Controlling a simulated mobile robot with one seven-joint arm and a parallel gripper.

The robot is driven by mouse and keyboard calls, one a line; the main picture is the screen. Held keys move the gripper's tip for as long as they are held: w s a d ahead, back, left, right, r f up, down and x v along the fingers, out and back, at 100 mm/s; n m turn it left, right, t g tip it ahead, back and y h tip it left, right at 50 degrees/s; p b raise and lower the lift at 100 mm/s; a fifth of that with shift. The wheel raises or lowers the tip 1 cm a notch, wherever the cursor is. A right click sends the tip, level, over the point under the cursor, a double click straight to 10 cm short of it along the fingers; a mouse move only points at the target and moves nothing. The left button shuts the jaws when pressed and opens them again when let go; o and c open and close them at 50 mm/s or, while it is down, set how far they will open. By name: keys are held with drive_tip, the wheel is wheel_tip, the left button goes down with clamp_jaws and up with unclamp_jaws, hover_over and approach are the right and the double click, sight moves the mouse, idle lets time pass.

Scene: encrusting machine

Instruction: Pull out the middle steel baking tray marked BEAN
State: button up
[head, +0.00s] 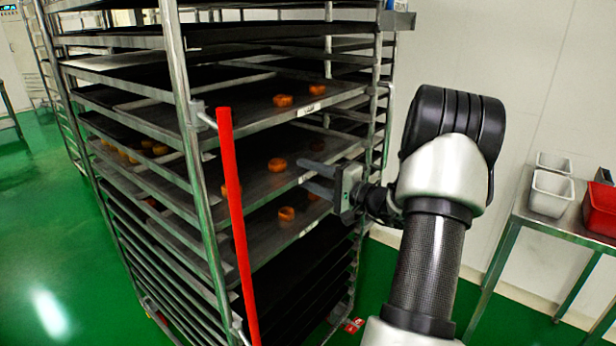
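The rack holds three steel trays with small orange-brown buns, one above the other. The middle tray (253,187) has a bun (277,165) near its front and a pale label (306,177) on its front edge, partly hidden and too small to read. My gripper (301,174) reaches in from the right at this edge. Its two fingers are apart, one above the other, with the label showing between them. I cannot tell whether they touch the tray. The upper tray (250,118) and lower tray (262,243) also carry labels I cannot read.
The steel rack (185,110) has several more dark trays above and below. A red vertical bar (238,225) stands at its front left corner. A steel table (545,222) at right holds a white bin (551,194) and a red bin (601,208). Green floor is open at left.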

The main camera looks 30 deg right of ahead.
drive_tip(key=shift+w, duration=0.1)
clamp_jaws()
drive_tip(key=shift+s+d+f+b, duration=0.1)
drive_tip(key=shift+s+d+b, duration=0.15)
drive_tip(key=shift+s, duration=0.35)
drive_tip(key=b+v, duration=0.4)
drive_tip(key=v, duration=1)
unclamp_jaws()
